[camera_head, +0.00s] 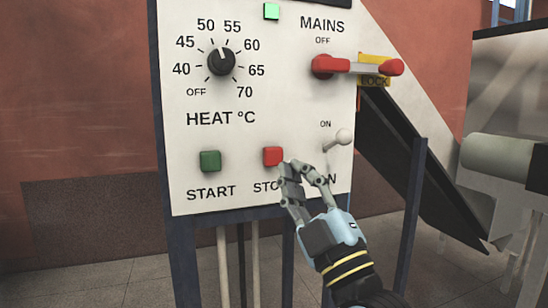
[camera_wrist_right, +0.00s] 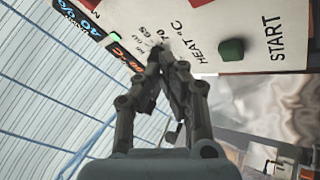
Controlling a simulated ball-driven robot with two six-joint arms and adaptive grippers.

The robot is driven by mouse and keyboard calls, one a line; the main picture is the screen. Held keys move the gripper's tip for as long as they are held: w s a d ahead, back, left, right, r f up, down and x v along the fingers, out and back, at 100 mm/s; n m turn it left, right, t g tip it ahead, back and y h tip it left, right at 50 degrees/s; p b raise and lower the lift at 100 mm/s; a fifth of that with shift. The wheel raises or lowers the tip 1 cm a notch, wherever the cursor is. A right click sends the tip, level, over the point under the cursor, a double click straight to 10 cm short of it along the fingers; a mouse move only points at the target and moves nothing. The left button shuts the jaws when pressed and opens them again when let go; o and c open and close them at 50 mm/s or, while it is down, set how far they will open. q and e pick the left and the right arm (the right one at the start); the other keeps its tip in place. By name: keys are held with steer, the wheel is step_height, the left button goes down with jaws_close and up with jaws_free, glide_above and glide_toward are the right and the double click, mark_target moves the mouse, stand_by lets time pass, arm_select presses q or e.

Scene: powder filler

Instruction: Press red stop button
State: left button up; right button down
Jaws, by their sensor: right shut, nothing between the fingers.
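The red stop button (camera_head: 273,156) is a square red block on the white control panel (camera_head: 285,110), above the partly hidden STOP label. My right gripper (camera_head: 304,168) is shut and empty, just right of and slightly below the button in the head view. Its fingertips are close to the button; I cannot tell whether they touch it. My left gripper is not in view.
A green start button (camera_head: 210,161) sits left of the red one. A heat dial (camera_head: 221,62), a red mains lever (camera_head: 355,66) and a white-knobbed toggle (camera_head: 341,138) are on the panel. A dark chute (camera_head: 420,165) slopes down at the right.

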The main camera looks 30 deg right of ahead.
mark_target(275, 160)
steer(key=shift+w+d+b, duration=0.25)
steer(key=shift+w+d, duration=0.1)
steer(key=shift+w, duration=1.05)
steer(key=shift+w+d+b, duration=0.25)
steer(key=shift+w+d, duration=0.1)
steer(key=shift+w, duration=1.05)
steer(key=shift+w+d+b, duration=0.25)
steer(key=shift+w+d, duration=0.1)
steer(key=shift+w, duration=1.05)
steer(key=shift+w, duration=0.1)
steer(key=shift+w, duration=0.3)
steer(key=shift+w+d, duration=0.2)
steer(key=shift+w, duration=0.3)
steer(key=shift+p, duration=0.3)
steer(key=shift+s+a+p, duration=0.25)
steer(key=shift+s+p, duration=0.35)
steer(key=shift+s, duration=0.35)
